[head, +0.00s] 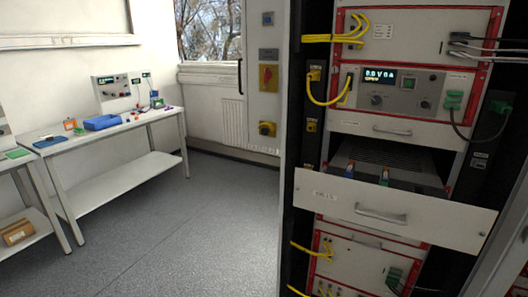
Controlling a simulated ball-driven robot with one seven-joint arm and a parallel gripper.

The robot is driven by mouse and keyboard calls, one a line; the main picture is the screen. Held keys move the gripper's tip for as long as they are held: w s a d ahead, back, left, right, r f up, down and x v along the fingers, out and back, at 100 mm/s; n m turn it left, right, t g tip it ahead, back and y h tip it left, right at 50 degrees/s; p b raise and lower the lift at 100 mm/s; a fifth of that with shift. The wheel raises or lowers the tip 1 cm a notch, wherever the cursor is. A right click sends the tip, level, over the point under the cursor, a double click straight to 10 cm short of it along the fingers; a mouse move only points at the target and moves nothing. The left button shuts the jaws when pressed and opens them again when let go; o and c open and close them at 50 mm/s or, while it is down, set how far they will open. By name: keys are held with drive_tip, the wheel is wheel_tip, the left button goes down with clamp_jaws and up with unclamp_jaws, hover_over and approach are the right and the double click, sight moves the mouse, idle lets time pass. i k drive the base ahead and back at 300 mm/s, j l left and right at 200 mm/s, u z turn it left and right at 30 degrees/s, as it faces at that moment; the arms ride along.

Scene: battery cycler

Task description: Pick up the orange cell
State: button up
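A small orange object (69,124) stands on the white bench at the left, behind and left of a blue tray. It is too small to tell whether it is the orange cell. In the open drawer (395,205) of the rack, two small upright pieces show just behind the front panel, one with blue (350,170) and one with green (384,176). The drawer's floor is mostly hidden by its front. My gripper is not in view.
The bench (155,118) also carries the blue tray (102,122), a grey instrument (112,86) and small parts. The drawer juts out from the rack (400,130). Yellow cables (325,97) hang on the rack. The grey floor (205,215) between bench and rack is clear.

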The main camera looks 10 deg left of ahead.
sight(70, 125)
drive_tip(key=i+j+u, duration=0.95)
drive_tip(key=i+u, duration=0.15)
drive_tip(key=i, duration=0.25)
drive_tip(key=i+j+u, duration=0.1)
drive_tip(key=i+u, duration=0.25)
drive_tip(key=i, duration=2.2)
